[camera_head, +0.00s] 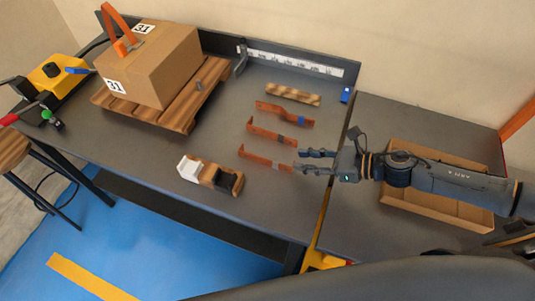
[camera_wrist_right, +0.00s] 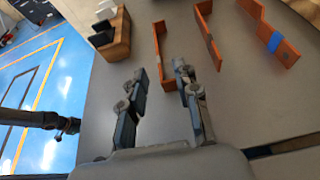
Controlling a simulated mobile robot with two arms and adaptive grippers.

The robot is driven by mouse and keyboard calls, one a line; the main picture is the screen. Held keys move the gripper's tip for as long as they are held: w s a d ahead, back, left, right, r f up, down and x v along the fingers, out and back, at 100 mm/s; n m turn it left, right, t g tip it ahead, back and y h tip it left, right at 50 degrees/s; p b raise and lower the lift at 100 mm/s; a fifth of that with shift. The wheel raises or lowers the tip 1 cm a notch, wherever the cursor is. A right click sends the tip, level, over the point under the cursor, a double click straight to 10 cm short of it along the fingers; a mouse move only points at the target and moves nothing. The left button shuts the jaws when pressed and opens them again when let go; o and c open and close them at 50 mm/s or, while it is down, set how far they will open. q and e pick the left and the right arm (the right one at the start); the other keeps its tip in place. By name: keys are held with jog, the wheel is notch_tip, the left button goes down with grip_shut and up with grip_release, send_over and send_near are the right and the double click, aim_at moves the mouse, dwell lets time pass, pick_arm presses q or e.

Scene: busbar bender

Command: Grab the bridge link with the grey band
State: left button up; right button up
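Three copper bridge links lie in a row on the grey bench. The farthest link (camera_head: 285,114) has a blue band, which shows clearly in the right wrist view (camera_wrist_right: 268,35). The middle link (camera_head: 270,134) carries a dark grey-looking band; it also shows in the right wrist view (camera_wrist_right: 207,35). The nearest link (camera_head: 262,161) seems to have a greyish band, too small to be sure of. My right gripper (camera_head: 302,161) is open and empty at the right end of the nearest link. In the right wrist view, that link (camera_wrist_right: 158,50) lies beyond the fingertips (camera_wrist_right: 160,74), roughly between them. My left gripper is out of view.
A wooden holder with white and black pieces (camera_head: 222,178) stands left of the nearest link. A striped wooden bar (camera_head: 293,94) lies behind the links. A cardboard box (camera_head: 160,62) sits on a pallet at the back left. An open carton (camera_head: 440,214) is under my right arm.

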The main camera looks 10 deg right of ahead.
aim_at(279, 168)
jog(key=p+x, duration=0.2)
jog(key=x, duration=0.4)
jog(key=shift+a+r, duration=0.1)
jog(key=shift+r, duration=0.05)
jog(key=shift+w+a, duration=0.1)
jog(key=shift+a, duration=0.15)
jog(key=shift+w+a+f, duration=0.2)
jog(key=shift+a+f, duration=0.15)
jog(key=shift+a, duration=0.05)
jog(key=p+x, duration=0.1)
jog(key=x, duration=0.3)
jog(key=shift+a+f+p, duration=0.3)
jog(key=shift+f+p, duration=0.05)
jog(key=shift+p, duration=0.05)
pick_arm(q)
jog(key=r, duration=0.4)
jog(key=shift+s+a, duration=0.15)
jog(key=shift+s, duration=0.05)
pick_arm(e)
jog(key=shift+c, duration=1.1)
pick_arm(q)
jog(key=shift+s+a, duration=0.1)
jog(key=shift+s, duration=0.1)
pick_arm(e)
grip_shut()
